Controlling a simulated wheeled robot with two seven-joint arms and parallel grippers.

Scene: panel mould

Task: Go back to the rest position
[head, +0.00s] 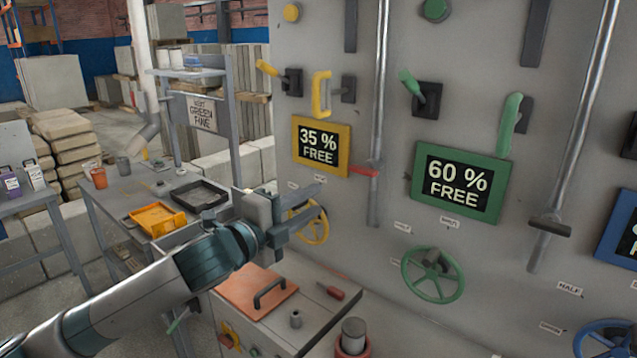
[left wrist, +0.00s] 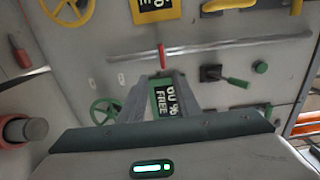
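My left gripper (head: 312,200) reaches in from the left in front of the grey panel (head: 385,225). Its two fingers stand apart with nothing between them. In the left wrist view the fingers (left wrist: 160,92) are also apart, and part of the green-framed 60 % sign (left wrist: 167,102) shows in the gap behind them. In the head view the gripper partly overlaps the yellow handwheel (head: 316,226); I cannot tell whether they touch. My right gripper is in neither view.
The panel bears a yellow 35 % sign (head: 321,146), a green 60 % sign (head: 457,184), a green handwheel (head: 432,274) and a red lever (head: 362,171). Below my left gripper is a bench with an orange plate (head: 240,305). A yellow tray (head: 158,219) lies on the left table.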

